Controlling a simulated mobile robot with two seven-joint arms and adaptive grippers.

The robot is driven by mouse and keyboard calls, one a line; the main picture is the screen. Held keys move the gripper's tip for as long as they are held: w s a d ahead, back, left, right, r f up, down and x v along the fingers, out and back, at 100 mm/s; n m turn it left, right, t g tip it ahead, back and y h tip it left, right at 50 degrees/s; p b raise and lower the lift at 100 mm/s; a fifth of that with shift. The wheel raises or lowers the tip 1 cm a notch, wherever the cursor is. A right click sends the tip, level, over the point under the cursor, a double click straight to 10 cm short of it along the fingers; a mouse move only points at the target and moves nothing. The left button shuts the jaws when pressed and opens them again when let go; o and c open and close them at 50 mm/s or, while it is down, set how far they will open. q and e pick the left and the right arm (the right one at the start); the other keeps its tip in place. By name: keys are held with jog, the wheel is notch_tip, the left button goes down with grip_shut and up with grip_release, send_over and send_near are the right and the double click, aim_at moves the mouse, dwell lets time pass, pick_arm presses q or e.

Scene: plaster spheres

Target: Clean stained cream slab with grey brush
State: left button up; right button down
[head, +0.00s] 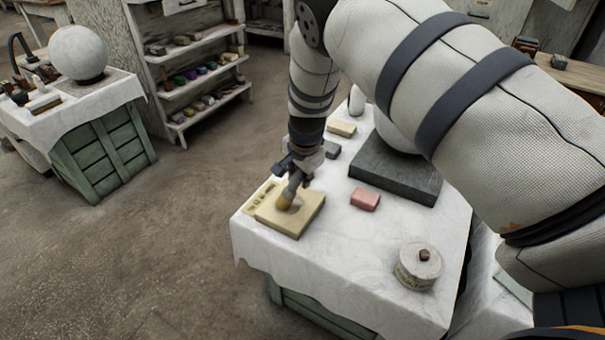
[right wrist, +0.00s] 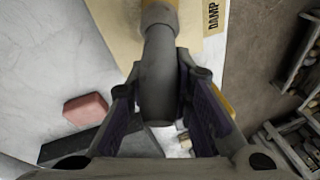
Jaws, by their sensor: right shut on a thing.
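The cream slab (head: 298,222) lies near the left edge of the cloth-covered table, and part of it shows at the top of the right wrist view (right wrist: 118,28). My right gripper (head: 298,168) is above it, shut on the grey brush (right wrist: 158,85). The brush's tan head (head: 284,203) points down and appears to touch the slab's top. The brush and gripper hide part of that surface, and I cannot make out a clear stain. My left gripper is not in view.
A flat cream piece with dark lettering (head: 259,196) lies beside the slab. A pink block (head: 365,199), a dark grey slab (head: 400,178) and a round lidded pot (head: 419,266) stand to the right. The white cloth (head: 345,245) is clear between them.

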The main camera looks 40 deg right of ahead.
jog(key=shift+s+a+r, duration=0.1)
jog(key=shift+a+r, duration=0.1)
jog(key=shift+a, duration=0.25)
jog(key=shift+f, duration=0.2)
